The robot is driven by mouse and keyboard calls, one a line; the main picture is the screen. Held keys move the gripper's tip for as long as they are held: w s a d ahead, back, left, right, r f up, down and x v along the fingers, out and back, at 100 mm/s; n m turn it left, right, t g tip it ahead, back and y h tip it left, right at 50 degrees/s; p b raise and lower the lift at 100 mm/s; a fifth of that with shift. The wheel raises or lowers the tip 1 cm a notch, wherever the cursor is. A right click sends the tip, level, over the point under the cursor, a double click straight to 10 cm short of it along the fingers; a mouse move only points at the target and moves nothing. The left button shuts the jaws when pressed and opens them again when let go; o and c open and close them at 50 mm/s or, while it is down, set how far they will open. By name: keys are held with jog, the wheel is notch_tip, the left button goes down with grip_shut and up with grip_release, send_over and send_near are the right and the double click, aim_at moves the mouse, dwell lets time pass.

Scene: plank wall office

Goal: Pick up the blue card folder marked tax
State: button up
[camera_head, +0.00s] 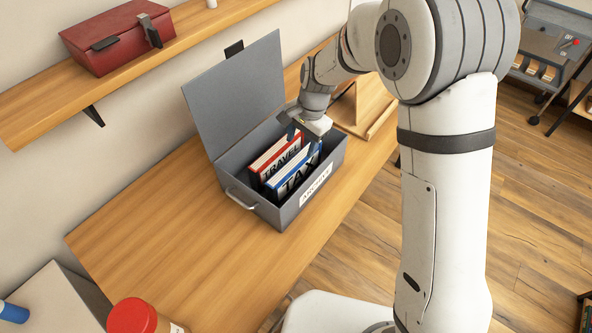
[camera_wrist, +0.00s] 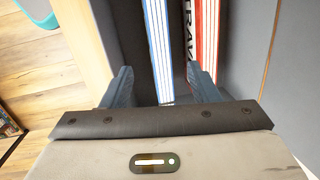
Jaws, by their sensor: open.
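The blue card folder marked TAX (camera_head: 298,181) stands on edge in the open grey archive box (camera_head: 277,216), in front of a red folder marked TRAVEL (camera_head: 271,158). My gripper (camera_head: 308,138) is at the far end of the folders, partly hiding them. In the wrist view my gripper (camera_wrist: 160,78) is open, with the blue folder's striped edge (camera_wrist: 157,35) running between its fingers. The left finger is on the box-wall side. The right finger is by the gap beside the red folder (camera_wrist: 206,35). Whether either finger touches a folder cannot be told.
The box's grey lid (camera_head: 238,97) stands raised at the back. The wooden desk (camera_head: 165,225) is clear to the left of the box. A wooden tray (camera_head: 372,112) lies just beyond it. A shelf (camera_head: 130,85) with a red case (camera_head: 117,38) runs along the wall.

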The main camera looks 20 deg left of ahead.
aim_at(296, 161)
jog(key=f+p, duration=0.1)
jog(key=f, duration=0.2)
jog(key=a+f+p, duration=0.1)
jog(key=f, duration=0.3)
jog(key=shift+s+a+f, duration=0.15)
jog(key=shift+a+f, duration=0.05)
jog(key=shift+c, duration=0.3)
grip_shut()
